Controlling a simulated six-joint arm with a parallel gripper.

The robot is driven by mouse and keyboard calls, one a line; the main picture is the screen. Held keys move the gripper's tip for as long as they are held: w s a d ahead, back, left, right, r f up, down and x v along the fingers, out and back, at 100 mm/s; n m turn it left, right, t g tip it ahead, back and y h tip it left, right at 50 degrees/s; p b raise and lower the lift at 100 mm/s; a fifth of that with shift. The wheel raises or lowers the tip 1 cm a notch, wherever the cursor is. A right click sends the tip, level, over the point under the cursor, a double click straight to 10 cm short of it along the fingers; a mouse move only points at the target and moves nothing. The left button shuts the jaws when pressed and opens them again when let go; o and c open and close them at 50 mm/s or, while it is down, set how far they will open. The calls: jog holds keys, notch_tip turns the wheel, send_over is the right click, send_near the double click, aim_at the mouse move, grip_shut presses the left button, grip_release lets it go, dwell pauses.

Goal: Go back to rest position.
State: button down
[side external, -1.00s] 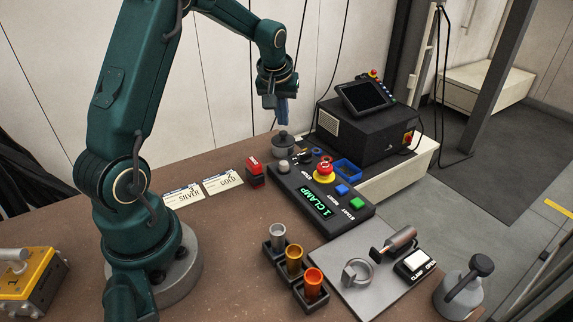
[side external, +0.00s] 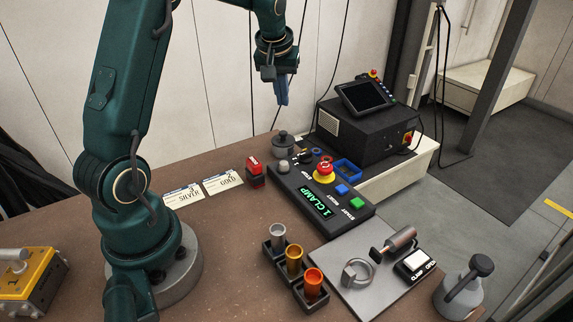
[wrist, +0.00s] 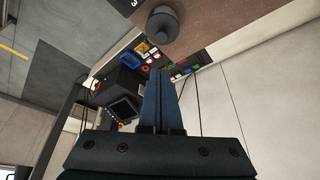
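My gripper (side external: 281,92) hangs in the air above the back of the bench, with its blue fingers pointing down. It is higher than the control panel (side external: 318,195) and touches nothing. In the wrist view the two fingers (wrist: 160,78) lie side by side, closed together, with nothing seen between them. The panel's display reads "1 CLAMP".
A grey lidded pot (side external: 284,146) stands below the gripper. A black box with a screen (side external: 365,97) is to its right. Three cups (side external: 294,260), a fixture plate (side external: 365,285), a red stamp (side external: 254,172) and SILVER and GOLD cards (side external: 222,182) are on the bench.

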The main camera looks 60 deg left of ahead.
jog(key=s+d+r+m+t, duration=0.1)
jog(key=s+d+r, duration=0.15)
jog(key=d, duration=0.25)
jog(key=s+d+r+m+t+h, duration=0.1)
jog(key=d+r+m, duration=0.1)
jog(key=d+r, duration=0.2)
jog(key=s+d+r+m+t, duration=0.1)
jog(key=s+d+r, duration=0.15)
jog(key=d, duration=0.25)
jog(key=s+d+f+m+h, duration=0.1)
jog(key=s+d+f+m, duration=0.1)
jog(key=s, duration=0.4)
jog(key=s+d+f+m+h, duration=0.1)
jog(key=s+d+f+m, duration=0.1)
jog(key=s+d+f, duration=0.2)
jog(key=s+d, duration=0.1)
jog(key=s, duration=0.2)
jog(key=shift+f+m+g, duration=0.25)
jog(key=shift+m+g, duration=0.05)
jog(key=shift+m, duration=0.1)
jog(key=shift+d, duration=0.1)
